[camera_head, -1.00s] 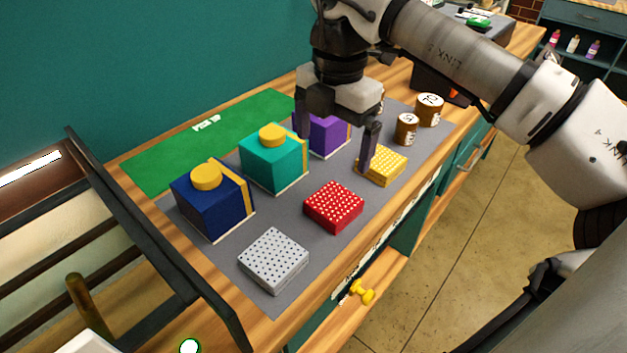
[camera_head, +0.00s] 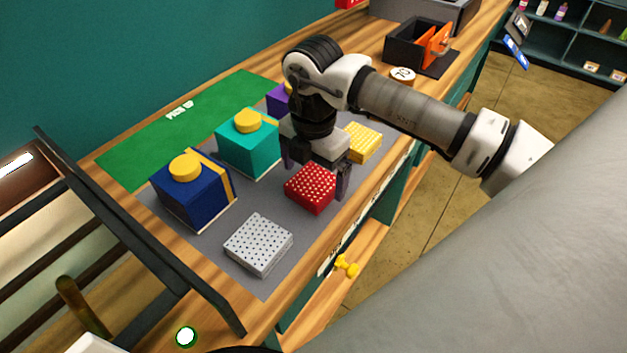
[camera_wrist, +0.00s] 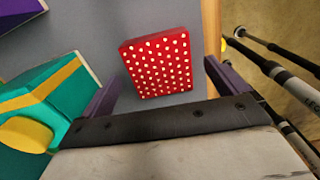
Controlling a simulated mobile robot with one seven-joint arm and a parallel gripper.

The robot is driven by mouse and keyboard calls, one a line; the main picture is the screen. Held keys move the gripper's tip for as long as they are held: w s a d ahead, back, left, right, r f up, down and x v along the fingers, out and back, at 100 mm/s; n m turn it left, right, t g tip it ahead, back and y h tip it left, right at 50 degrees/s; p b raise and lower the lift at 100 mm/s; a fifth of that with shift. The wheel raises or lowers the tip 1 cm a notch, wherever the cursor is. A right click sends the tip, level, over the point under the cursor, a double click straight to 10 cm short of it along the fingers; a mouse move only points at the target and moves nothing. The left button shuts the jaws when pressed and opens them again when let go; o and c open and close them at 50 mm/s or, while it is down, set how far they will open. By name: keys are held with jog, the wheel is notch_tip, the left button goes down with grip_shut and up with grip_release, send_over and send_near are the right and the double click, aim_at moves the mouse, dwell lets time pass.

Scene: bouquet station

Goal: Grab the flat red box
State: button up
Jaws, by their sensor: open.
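The flat red box (camera_head: 311,189) with white dots lies on the grey mat (camera_head: 265,205) in the head view. It also shows in the wrist view (camera_wrist: 160,66), between and beyond my finger tips. My gripper (camera_head: 315,176) is open and points down just behind and above the red box. One finger shows at the box's right side, the other to its upper left. In the wrist view the fingers (camera_wrist: 160,90) stand apart with nothing held. I cannot tell the exact height of the fingertips over the mat.
A teal box (camera_head: 247,150) with a yellow knob stands left of my gripper. A navy box (camera_head: 190,200), a flat white dotted box (camera_head: 258,246) and a flat yellow box (camera_head: 362,143) are nearby. A purple box (camera_head: 277,100) is partly hidden. A dark rail (camera_head: 130,225) borders the left.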

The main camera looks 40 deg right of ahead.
jog(key=shift+f, duration=1.15)
jog(key=c, duration=1.1)
jog(key=shift+c, duration=0.2)
jog(key=shift+r, duration=0.15)
